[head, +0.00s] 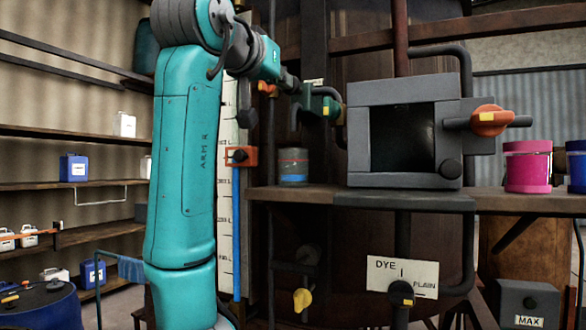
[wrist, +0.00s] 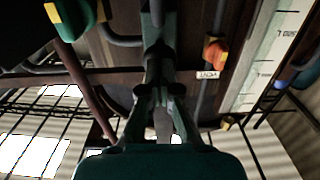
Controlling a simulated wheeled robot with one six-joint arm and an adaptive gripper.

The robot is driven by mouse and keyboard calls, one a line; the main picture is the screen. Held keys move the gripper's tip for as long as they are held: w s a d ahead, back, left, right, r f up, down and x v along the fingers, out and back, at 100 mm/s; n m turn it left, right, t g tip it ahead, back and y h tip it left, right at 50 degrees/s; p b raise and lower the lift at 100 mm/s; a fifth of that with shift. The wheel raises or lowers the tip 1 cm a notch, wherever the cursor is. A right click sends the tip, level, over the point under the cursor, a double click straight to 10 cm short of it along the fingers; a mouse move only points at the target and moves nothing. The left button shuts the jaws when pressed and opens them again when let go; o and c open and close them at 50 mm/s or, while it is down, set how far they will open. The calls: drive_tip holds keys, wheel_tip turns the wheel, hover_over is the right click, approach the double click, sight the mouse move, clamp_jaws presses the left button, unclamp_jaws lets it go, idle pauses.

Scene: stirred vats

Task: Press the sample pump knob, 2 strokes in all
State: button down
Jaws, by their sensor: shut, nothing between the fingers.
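My gripper (head: 296,88) is in front of the vat, beside the green-and-yellow fitting (head: 325,107). In the wrist view the gripper's fingers (wrist: 154,22) run up the middle, closed together with nothing held. The green-and-yellow fitting also shows at the top left there (wrist: 72,17). A grey spout beside the fitting hangs above a jar (head: 293,167) on the shelf. A round dark knob (head: 450,170) sits low on the right of a grey box with a dark window. No label identifies the sample pump knob, and I cannot tell whether my gripper hides it or touches it.
The grey box (head: 364,150) and a pink pot (head: 528,170) stand on the shelf (head: 345,200) to the right. Pipes and an orange valve handle (head: 490,120) project there. An orange-handled fitting (wrist: 214,54) and a tall scale (wrist: 268,60) are close by my gripper.

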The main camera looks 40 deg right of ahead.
drive_tip(key=x, duration=0.2)
drive_tip(key=shift+w+d, duration=0.15)
drive_tip(key=shift+d, duration=0.15)
idle(0.4)
drive_tip(key=shift+a, duration=0.1)
drive_tip(key=shift+v, duration=1.6)
drive_tip(key=shift+a, duration=0.1)
drive_tip(key=shift+v, duration=2.95)
